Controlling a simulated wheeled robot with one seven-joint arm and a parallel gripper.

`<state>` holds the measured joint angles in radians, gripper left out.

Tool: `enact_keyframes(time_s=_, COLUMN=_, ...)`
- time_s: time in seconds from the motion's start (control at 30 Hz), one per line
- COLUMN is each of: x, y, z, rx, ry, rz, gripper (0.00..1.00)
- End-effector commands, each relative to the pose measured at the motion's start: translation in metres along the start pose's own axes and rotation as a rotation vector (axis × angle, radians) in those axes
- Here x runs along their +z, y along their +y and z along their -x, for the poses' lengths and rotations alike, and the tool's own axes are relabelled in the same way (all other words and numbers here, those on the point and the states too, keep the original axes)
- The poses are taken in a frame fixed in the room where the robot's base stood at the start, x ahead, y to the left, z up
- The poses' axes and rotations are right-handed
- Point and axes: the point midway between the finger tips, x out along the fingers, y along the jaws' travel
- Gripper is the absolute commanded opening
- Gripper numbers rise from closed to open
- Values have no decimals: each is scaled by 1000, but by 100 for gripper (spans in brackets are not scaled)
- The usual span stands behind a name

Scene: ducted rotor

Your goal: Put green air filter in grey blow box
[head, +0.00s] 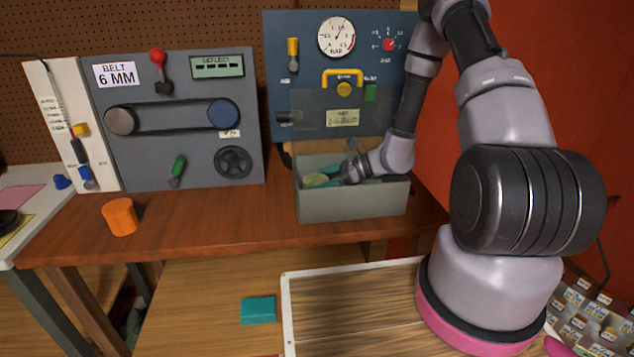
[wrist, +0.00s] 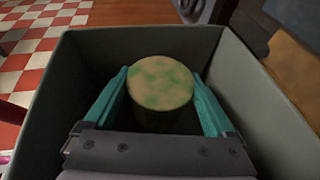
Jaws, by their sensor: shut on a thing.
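The grey blow box (head: 352,205) stands on the brown bench in the head view, open at the top, with a clear panel rising at its back. In the wrist view its rim and walls (wrist: 62,92) surround my gripper. The green air filter (wrist: 160,84) is a round piece with a mottled tan and green top. My gripper (wrist: 163,100) is shut on it, one teal finger on each side, inside the box. In the head view the filter (head: 316,181) and my gripper (head: 328,177) show small over the box's rim. The filter's underside is dark, and I cannot tell if it touches the floor.
A blue gauge panel (head: 280,62) stands behind the box. A grey belt panel (head: 190,150) stands to its left. A teal block (head: 258,310) lies lower, beside a white-edged tray (head: 287,315). The bench between cylinder and box is clear.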

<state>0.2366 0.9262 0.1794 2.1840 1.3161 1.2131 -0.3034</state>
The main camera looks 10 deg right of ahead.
Motion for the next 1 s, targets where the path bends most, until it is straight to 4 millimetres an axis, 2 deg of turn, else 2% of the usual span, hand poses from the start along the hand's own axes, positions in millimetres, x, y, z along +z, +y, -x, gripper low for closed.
enact_keyframes(time_s=0.33, x=-3, y=0, z=-1, rx=-1, ry=0, rz=0, gripper=29)
enact_keyframes(time_s=0.37, x=-3, y=0, z=-1, rx=-1, ry=0, rz=0, gripper=94)
enact_keyframes(time_s=0.4, x=-3, y=0, z=-1, rx=-1, ry=0, rz=0, gripper=100)
enact_keyframes(time_s=0.73, x=0, y=-1, z=3, rx=-2, ry=1, rz=1, gripper=100)
enact_keyframes(time_s=0.87, x=-1, y=-2, z=23, rx=-6, ry=1, rz=0, gripper=100)
enact_keyframes(time_s=1.0, x=0, y=-2, z=54, rx=-6, ry=1, rz=1, gripper=100)
